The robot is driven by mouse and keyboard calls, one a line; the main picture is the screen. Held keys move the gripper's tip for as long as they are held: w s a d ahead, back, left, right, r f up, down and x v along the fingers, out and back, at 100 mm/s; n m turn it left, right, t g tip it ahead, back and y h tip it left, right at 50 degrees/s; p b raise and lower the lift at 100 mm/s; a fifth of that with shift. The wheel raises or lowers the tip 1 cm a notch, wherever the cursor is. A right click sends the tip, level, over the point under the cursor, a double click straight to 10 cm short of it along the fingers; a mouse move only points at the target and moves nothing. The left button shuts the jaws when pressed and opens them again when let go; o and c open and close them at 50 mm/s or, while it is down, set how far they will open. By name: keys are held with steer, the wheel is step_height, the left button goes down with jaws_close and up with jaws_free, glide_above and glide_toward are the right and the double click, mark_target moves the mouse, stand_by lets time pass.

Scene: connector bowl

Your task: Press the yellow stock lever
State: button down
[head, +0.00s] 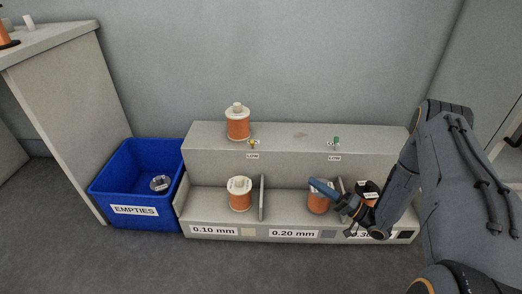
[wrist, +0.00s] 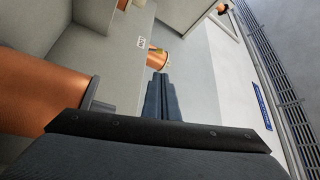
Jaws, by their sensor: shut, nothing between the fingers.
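The small yellow lever (head: 253,142) sits on the upper step of the grey rack, above a "LOW" label, just right of a copper spool on top. My gripper (head: 312,182) is shut and empty, its blue fingers in front of a spool at the right of the 0.20 mm bay. It is lower than the yellow lever, to its right, and apart from it. In the wrist view my closed fingertips (wrist: 160,76) point toward a copper spool (wrist: 158,60) with a "LOW" label beside it.
A green lever (head: 336,140) stands to the right on the same rack (head: 295,158). Spools sit in the lower bays, split by dividers. A large copper spool (wrist: 40,92) is close on the wrist view's left. A blue empties bin (head: 135,188) stands left.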

mark_target(252, 145)
steer(key=b+x, duration=0.6)
steer(key=x, duration=1.8)
steer(key=shift+a, duration=0.2)
